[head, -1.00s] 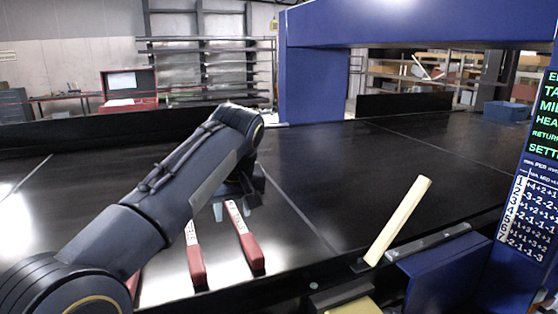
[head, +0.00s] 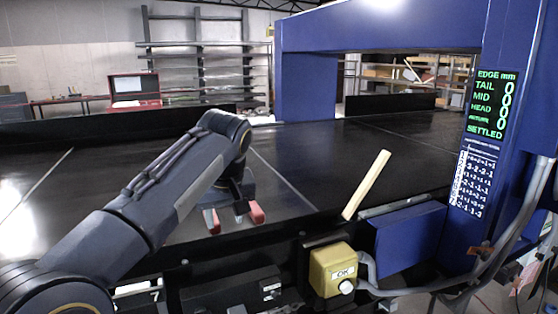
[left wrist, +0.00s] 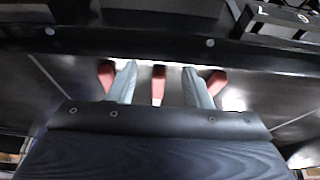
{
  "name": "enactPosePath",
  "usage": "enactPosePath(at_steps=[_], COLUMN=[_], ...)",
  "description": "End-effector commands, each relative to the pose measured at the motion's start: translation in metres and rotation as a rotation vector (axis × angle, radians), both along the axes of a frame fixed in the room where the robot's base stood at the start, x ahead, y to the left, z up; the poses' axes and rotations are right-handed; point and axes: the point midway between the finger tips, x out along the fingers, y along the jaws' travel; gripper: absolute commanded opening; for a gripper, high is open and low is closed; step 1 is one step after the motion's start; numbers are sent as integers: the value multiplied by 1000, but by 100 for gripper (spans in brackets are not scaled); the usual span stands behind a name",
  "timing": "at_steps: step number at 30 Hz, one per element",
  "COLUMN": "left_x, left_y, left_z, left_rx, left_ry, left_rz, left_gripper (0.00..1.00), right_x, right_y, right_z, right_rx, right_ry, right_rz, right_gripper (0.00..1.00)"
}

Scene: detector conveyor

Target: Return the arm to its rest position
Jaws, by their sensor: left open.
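My left arm comes in from the left in the head view, bent at the elbow. Its gripper (head: 236,212) hangs over the near edge of the dark conveyor belt (head: 310,180). In the left wrist view the two grey fingers (left wrist: 160,88) are spread apart with nothing held between them. Red-ended pieces show beyond them: a left one (left wrist: 105,75), a middle one (left wrist: 158,82) and a right one (left wrist: 217,80). In the head view two red ends (head: 212,222) show beside the gripper, partly hidden by it. My right gripper is out of view.
A blue gantry (head: 385,30) spans the belt, with a lit display (head: 490,100) on its right post. A pale stick (head: 367,185) stands tilted at the belt's near edge. The belt's middle looks clear.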

Motion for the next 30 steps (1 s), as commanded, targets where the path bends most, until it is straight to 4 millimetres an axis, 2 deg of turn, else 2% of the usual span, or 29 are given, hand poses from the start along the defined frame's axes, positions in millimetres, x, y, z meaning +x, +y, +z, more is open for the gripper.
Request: enactPosePath(at_steps=[11,17,20,23,24,27,30], left_x=[-28,-65,-95,-138,-159,-211,-255], left_y=[49,85,102,117,122,123,116], left_z=[-17,-36,-50,-70,-81,-112,-144], left_rx=[-84,-165,-214,-272,-296,-337,-355], left_ry=[34,44,37,14,0,-47,-94], left_rz=[-58,-115,-152,-196,-215,-258,-287], left_gripper=[45,45,45,45,45,45,45], right_x=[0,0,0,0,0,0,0], right_y=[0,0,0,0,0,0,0], right_z=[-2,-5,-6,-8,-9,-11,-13], right_rx=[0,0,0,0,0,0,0], right_ry=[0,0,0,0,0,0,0], right_rz=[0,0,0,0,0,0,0], right_gripper=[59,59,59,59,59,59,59])
